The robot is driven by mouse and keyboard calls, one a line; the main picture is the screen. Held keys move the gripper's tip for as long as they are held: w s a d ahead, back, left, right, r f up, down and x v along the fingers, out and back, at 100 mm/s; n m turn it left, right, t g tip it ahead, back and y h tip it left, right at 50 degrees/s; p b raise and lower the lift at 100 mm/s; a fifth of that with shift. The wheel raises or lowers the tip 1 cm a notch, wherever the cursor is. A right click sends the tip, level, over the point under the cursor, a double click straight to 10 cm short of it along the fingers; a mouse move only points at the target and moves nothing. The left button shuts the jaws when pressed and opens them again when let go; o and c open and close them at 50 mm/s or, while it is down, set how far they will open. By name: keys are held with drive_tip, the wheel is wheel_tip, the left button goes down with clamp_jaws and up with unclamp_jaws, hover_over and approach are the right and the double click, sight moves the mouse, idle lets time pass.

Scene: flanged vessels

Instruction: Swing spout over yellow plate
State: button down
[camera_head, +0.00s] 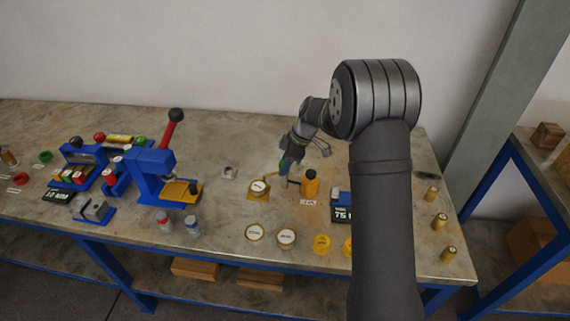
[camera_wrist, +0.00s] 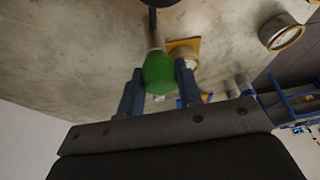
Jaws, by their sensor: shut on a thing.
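An orange cylindrical vessel (camera_head: 310,186) with a black top stands on the bench, right of the yellow plate (camera_head: 249,196). A round pale dish with a gold rim (camera_head: 259,187) sits on the plate. A thin arm reaches left from the vessel toward the plate; whether its end is over the plate is hard to tell. My gripper (camera_head: 287,165) is left of the vessel top. In the wrist view my gripper (camera_wrist: 159,78) is shut on a green knob (camera_wrist: 158,72) at the end of a tan rod. The yellow plate (camera_wrist: 195,44) shows partly behind it.
A blue press (camera_head: 152,172) with a red lever stands to the left. Two round dishes (camera_head: 286,237) and yellow discs (camera_head: 321,244) lie along the front. A display box (camera_head: 341,213) is right of the vessel. Small brass cylinders (camera_head: 439,221) stand near the right edge.

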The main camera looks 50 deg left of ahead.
drive_tip(key=c, duration=1)
unclamp_jaws()
drive_tip(key=v, duration=1.7)
drive_tip(key=shift+r, duration=0.25)
drive_tip(key=shift+s+f, duration=0.1)
drive_tip(key=x, duration=1.7)
drive_tip(key=shift+f, duration=0.15)
